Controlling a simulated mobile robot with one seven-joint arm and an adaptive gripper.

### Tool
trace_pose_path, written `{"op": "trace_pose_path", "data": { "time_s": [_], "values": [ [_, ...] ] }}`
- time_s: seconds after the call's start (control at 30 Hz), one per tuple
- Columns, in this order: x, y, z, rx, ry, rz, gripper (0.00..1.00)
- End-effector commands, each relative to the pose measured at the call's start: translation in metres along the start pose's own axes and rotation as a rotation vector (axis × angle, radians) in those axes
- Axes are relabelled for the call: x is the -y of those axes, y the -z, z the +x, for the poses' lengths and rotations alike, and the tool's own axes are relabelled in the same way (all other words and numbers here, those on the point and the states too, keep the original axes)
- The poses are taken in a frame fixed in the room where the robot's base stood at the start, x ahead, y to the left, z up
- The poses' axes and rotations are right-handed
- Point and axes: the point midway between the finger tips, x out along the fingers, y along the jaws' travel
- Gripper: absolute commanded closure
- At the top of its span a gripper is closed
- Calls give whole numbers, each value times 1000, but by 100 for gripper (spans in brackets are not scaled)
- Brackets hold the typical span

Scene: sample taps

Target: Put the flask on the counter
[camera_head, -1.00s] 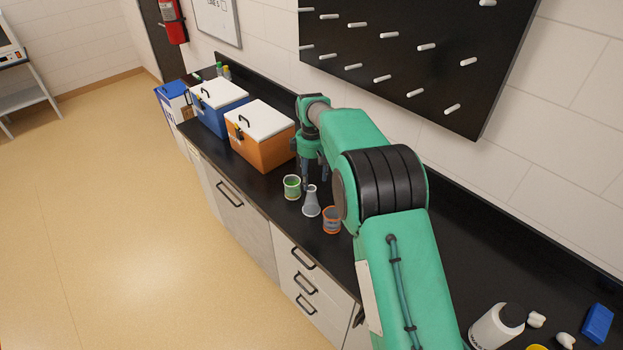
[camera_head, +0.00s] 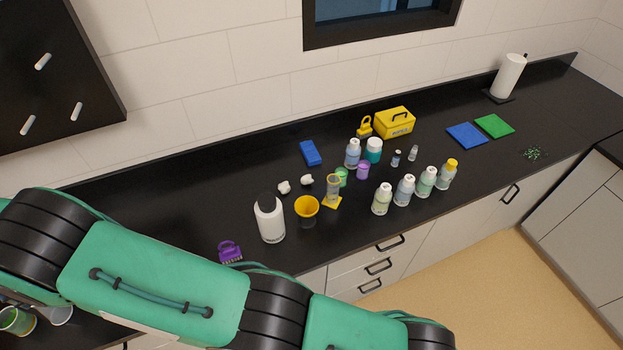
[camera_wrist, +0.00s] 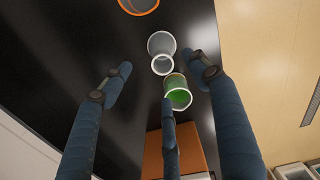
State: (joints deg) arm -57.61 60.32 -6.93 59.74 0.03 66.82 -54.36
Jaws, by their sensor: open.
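The flask (camera_wrist: 162,50) is clear and conical and stands on the black counter (camera_wrist: 65,40). In the wrist view its round mouth faces the camera. It sits between a cup with green contents (camera_wrist: 178,94) and an orange-rimmed cup (camera_wrist: 138,4). My gripper (camera_wrist: 163,82) has its dark blue fingers spread apart and empty above the flask and green cup. In the head view only part of the flask (camera_head: 60,315) shows at the lower left, partly cut off by my arm, and my gripper is outside the picture.
An orange box (camera_wrist: 183,147) stands beyond the green cup. The counter at the far right is partly clear.

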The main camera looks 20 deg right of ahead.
Motion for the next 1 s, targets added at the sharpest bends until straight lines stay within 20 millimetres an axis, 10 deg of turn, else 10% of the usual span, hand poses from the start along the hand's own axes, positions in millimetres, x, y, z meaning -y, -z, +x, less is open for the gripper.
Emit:
{"op": "trace_pose_path", "data": {
  "time_s": [0.27,1.0],
  "values": [
    [-15,-48,-48,-15,-22,93,39],
    [3,-299,-241,-84,-121,566,39]
  ]
}}
